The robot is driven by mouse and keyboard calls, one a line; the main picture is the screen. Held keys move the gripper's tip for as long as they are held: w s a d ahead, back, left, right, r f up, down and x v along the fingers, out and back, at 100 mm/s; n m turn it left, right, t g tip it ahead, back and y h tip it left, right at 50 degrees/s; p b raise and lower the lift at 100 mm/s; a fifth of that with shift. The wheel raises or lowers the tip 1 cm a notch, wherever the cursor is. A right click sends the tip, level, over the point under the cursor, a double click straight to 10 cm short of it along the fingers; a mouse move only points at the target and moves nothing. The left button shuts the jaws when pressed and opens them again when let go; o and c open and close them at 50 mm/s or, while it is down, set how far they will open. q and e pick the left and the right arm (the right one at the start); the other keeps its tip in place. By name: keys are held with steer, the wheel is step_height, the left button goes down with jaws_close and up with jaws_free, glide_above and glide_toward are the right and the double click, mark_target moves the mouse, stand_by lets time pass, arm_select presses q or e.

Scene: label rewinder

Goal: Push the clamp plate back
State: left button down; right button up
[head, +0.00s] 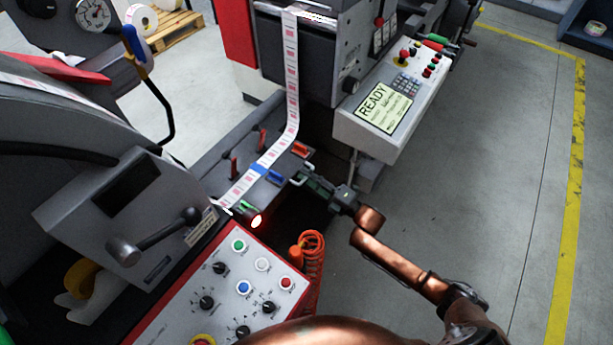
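The grey splice table (222,178) lies between the two machine bodies, with the printed label web (291,90) running down and across it. A blue piece (259,168) crosses the web. A blue block (275,177) and a red block (301,150) sit near the table's right edge, and red levers (233,166) stand at its left. I cannot tell for sure which part is the clamp plate. My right gripper (299,177) is at the table's right edge, close to the blue block; contact and finger opening are unclear. My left gripper is not in view.
A control panel (190,290) with buttons and knobs is in front, beside a coiled orange hose (313,262). A console (385,110) reading READY is behind my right gripper. A crank handle (155,240) juts out at left. The floor at right is clear.

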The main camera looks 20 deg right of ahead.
steer(key=shift+c, duration=0.5)
jaws_close()
